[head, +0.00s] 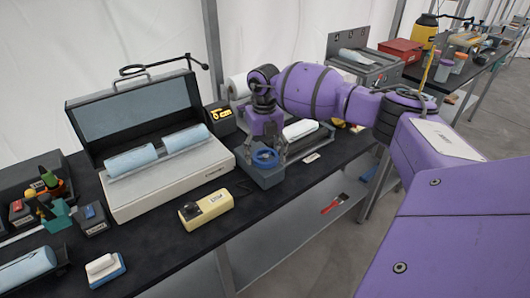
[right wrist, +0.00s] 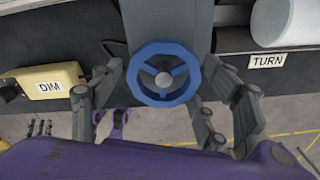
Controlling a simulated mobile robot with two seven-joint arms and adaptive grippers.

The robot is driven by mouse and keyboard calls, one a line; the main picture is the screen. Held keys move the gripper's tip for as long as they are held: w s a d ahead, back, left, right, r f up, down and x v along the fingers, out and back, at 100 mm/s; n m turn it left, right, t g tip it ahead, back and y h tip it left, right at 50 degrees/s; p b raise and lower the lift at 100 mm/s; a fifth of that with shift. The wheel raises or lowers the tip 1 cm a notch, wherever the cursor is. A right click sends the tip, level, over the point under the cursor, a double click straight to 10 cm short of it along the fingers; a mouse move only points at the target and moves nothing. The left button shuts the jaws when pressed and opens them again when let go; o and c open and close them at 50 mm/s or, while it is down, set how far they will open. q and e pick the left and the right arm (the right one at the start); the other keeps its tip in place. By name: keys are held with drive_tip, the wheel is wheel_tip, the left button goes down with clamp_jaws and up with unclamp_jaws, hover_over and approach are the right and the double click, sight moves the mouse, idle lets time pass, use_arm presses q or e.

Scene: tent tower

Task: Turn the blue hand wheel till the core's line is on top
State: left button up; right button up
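The blue hand wheel (head: 264,157) sits on a grey block at the table's front edge. It shows face-on, with three spokes and a grey hub, in the right wrist view (right wrist: 144,88). My right gripper (head: 268,143) is over it from above. In the right wrist view its fingers (right wrist: 163,66) are spread on either side of the rim, with a narrow gap visible at each side. The core seems to be the pale cylinder (head: 300,130) right of the wheel, also partly visible in the right wrist view (right wrist: 286,22). I see no line on it. My left gripper is out of view.
A TURN label (right wrist: 267,61) is right of the wheel. A yellow DIM box (head: 207,207) stands to the left on the dark table. Behind it is an open case (head: 165,185) with two pale blue rolls. A white-and-blue block (head: 105,269) lies front left.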

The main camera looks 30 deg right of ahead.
sight(265, 156)
drive_tip(key=shift+o, duration=0.4)
drive_tip(key=shift+r, duration=0.1)
drive_tip(key=shift+w+d+r, duration=0.1)
drive_tip(key=shift+r, duration=0.1)
wheel_tip(265, 156, up, 12)
drive_tip(key=shift+f, duration=0.15)
drive_tip(key=shift+f, duration=0.15)
idle(0.3)
